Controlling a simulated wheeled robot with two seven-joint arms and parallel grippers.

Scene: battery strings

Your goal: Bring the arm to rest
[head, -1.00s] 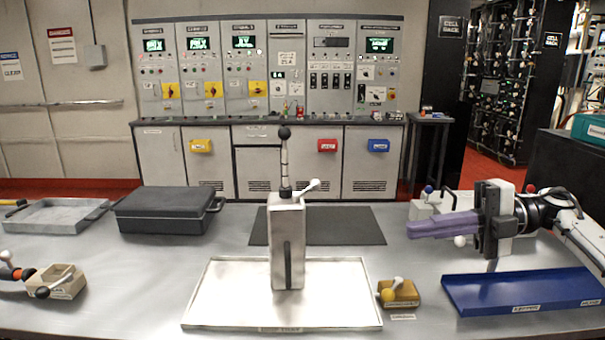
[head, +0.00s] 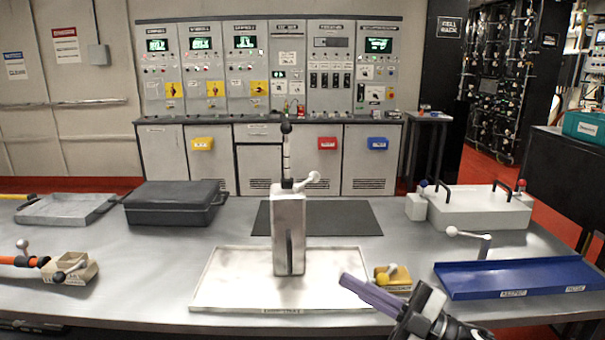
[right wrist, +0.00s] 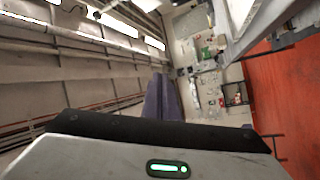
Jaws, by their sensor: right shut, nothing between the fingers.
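My right gripper (head: 372,293) shows at the bottom of the head view, right of centre. Its purple fingers are shut together with nothing between them. They point up and to the left, in front of the white tray's right corner and close to the yellow-brown block (head: 397,278) in the picture. In the right wrist view the fingers (right wrist: 162,97) show closed, pointing toward the wall and cabinets, with no table under them. My left gripper is not in view.
A grey upright device with a lever (head: 289,235) stands on the white tray (head: 230,285). A blue tray (head: 520,278) and a white box with handles (head: 478,208) are at right. A black case (head: 172,205) and grey tray (head: 65,210) lie at left. The dark mat (head: 340,218) is bare.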

